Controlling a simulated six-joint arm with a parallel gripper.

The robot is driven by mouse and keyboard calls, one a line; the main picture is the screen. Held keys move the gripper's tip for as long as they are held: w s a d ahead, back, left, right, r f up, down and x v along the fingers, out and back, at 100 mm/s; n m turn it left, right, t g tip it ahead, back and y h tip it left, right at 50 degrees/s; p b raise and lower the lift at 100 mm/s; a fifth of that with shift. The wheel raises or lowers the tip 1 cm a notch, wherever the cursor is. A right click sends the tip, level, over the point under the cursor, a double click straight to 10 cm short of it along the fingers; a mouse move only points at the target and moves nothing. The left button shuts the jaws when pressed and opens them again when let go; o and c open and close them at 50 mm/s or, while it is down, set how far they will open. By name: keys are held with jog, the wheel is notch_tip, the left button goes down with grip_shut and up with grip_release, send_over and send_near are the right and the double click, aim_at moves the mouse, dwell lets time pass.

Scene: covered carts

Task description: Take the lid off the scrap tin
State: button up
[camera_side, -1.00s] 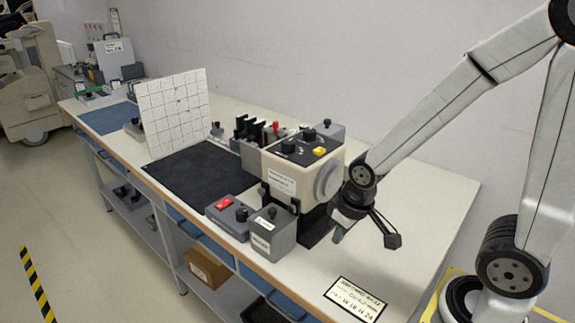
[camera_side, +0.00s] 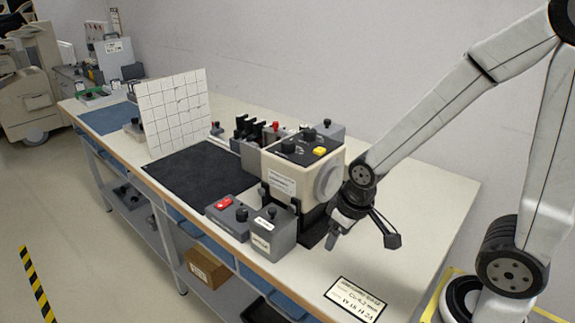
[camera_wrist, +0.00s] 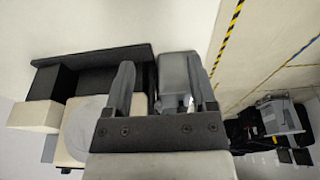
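The likely scrap tin is a grey box (camera_side: 272,238) with a black knob on its lid and a white label, at the table's front edge; the label is too small to read. The lid looks seated on it. My gripper (camera_side: 331,241) is right of the box, apart from it, pointing down over the table. In the wrist view my gripper (camera_wrist: 160,88) has its two fingers spread with nothing held.
A cream machine (camera_side: 303,172) with a round side disc stands close left of my gripper. A low grey box with a red switch (camera_side: 228,212) sits beside the labelled box.

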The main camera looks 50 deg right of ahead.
jog(key=shift+r, duration=0.1)
notch_tip(320, 180, up, 11)
jog(key=m+g, duration=0.3)
jog(key=m, duration=1.2)
send_over(272, 210)
jog(key=shift+w+d+f, duration=0.1)
jog(key=shift+d+f, duration=0.15)
jog(key=shift+f, duration=0.85)
jog(key=shift+w+d+f, duration=0.1)
jog(key=shift+d+f, duration=0.15)
jog(key=shift+f, duration=0.85)
jog(key=shift+f, duration=1.3)
jog(key=shift+a+f, duration=0.1)
jog(key=shift+s+a+f, duration=0.1)
jog(key=shift+a+f, duration=0.05)
jog(key=shift+f, duration=1.1)
jog(key=shift+s+a+f, duration=0.1)
jog(key=shift+a+f, duration=0.05)
jog(key=shift+f, duration=1.1)
